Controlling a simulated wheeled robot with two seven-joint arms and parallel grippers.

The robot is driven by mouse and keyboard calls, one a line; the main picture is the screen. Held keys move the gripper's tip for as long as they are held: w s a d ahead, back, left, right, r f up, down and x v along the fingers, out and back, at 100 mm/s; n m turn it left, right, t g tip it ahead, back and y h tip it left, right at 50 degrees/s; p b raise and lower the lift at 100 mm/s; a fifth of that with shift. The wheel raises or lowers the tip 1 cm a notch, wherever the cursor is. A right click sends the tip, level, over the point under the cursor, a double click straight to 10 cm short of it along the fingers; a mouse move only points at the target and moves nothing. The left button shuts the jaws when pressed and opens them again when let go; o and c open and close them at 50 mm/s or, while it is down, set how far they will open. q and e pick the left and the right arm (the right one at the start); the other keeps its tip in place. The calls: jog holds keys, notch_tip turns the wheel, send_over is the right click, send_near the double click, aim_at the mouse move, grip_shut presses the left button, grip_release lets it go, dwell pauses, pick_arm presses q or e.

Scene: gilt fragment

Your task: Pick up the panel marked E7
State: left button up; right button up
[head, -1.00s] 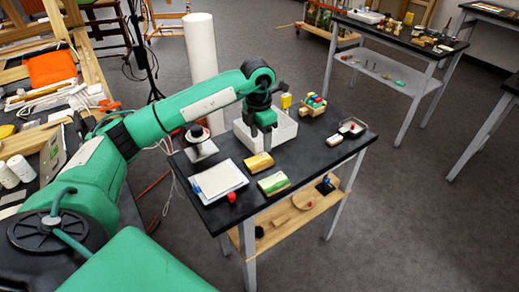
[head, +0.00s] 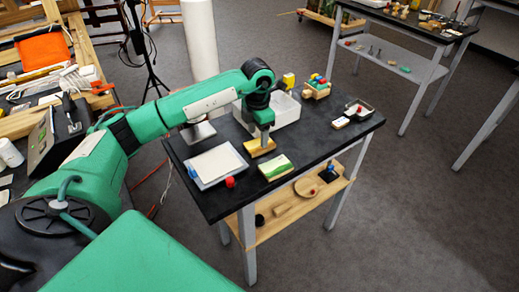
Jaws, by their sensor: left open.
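A small gold-yellow panel (head: 256,150) lies on the black-topped table, and a green and cream panel (head: 276,168) lies just in front of it to the right. No marking can be read on either, so I cannot tell which is E7. My left gripper (head: 264,143) points down at the gold-yellow panel, its fingers open and overlapping the panel's upper edge in the picture. Whether they touch it is not clear. My left arm crosses from the left. My right gripper is not in view.
A white bin (head: 285,112) stands behind my gripper. A white pad (head: 216,163) and a red ball (head: 230,182) are at the left front. A wooden rack of coloured pieces (head: 316,89) and a small grey tray (head: 360,109) are at the right. The table's right front is clear.

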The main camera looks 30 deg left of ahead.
aim_at(258, 145)
pick_arm(q)
notch_tip(258, 145, down, 3)
jog(key=shift+w+a+f+b, duration=0.1)
jog(key=shift+b, duration=0.45)
jog(key=shift+f, duration=0.35)
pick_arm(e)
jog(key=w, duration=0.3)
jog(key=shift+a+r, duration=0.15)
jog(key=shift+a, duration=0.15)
pick_arm(q)
jog(key=c, duration=0.6)
jog(key=shift+c, duration=0.2)
jog(key=shift+r, duration=0.2)
